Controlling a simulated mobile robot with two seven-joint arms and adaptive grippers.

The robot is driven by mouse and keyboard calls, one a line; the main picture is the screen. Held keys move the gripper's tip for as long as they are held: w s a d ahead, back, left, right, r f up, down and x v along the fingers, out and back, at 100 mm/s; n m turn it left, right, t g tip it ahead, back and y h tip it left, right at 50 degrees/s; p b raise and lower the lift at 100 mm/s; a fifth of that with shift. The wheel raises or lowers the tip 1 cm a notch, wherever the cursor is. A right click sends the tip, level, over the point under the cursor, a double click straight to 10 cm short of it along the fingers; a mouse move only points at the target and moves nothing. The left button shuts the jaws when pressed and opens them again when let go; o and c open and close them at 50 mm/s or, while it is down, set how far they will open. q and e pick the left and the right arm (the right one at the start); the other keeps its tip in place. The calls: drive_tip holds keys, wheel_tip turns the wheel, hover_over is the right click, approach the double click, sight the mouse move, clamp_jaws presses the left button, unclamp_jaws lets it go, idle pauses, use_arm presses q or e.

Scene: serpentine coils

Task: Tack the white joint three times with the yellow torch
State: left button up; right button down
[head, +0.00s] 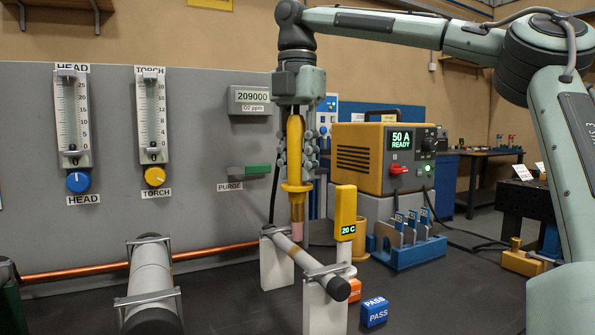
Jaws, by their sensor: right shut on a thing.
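My right gripper (295,150) comes down from above, shut around the upper part of the yellow torch (297,200). The torch hangs nearly upright, with a flared collar and a pale pink tip pointing down. The tip is just above the far part of a grey tube (306,262) resting on two white stands (324,308). A tan band shows on this tube below and beside the tip. I cannot tell whether the tip touches, and no tack marks are clear. A thicker pale tube (152,270) lies in clamps to the left. My left gripper is out of view.
A yellow gauge (345,213) reading 20 C stands close right of the torch. A welder (368,155) reading 50 A READY stands behind. A blue rack (408,250) and PASS block (374,311) are to the right. A copper pipe (85,268) runs behind.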

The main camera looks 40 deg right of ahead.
sight(298, 129)
drive_tip(key=shift+r, duration=2.75)
idle(0.4)
idle(0.5)
idle(0.4)
